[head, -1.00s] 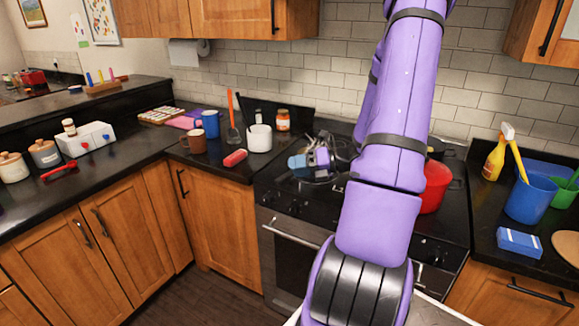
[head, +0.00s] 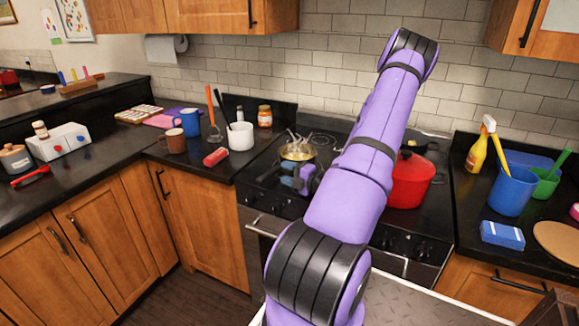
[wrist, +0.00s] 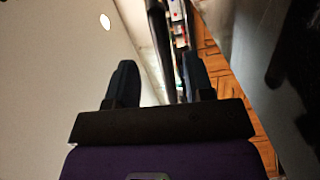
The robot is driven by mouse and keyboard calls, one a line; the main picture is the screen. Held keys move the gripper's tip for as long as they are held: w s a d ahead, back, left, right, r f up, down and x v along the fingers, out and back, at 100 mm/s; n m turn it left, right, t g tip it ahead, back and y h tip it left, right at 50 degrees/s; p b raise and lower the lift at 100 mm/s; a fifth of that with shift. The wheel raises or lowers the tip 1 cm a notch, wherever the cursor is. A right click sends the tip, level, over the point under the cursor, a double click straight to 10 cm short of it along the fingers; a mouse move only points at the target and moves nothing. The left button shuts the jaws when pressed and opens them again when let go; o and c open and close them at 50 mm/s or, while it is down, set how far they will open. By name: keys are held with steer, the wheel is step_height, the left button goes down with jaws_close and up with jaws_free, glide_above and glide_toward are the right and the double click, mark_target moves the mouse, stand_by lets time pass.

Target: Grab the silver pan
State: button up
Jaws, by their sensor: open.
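A small pan (head: 298,152) with a shiny, yellowish inside sits on the stove's left side, in the head view. A dark bar that looks like its handle (head: 268,172) points toward the front left. My gripper (head: 294,178) is just in front of the pan, low over the stove's front left, its blue fingers apart. In the wrist view my gripper (wrist: 157,62) is open, with a dark narrow bar (wrist: 160,35) beyond and between the fingertips. I cannot tell whether that bar is the handle. No contact with the pan is clear.
A red pot (head: 411,180) stands on the stove right of my arm. A white utensil crock (head: 240,136) and a red item (head: 216,157) are on the left counter. A blue bucket (head: 511,191) and a blue sponge pack (head: 502,234) are on the right counter.

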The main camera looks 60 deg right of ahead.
mark_target(279, 171)
steer(key=shift+w+f, duration=0.2)
steer(key=shift+w, duration=2.75)
jaws_close()
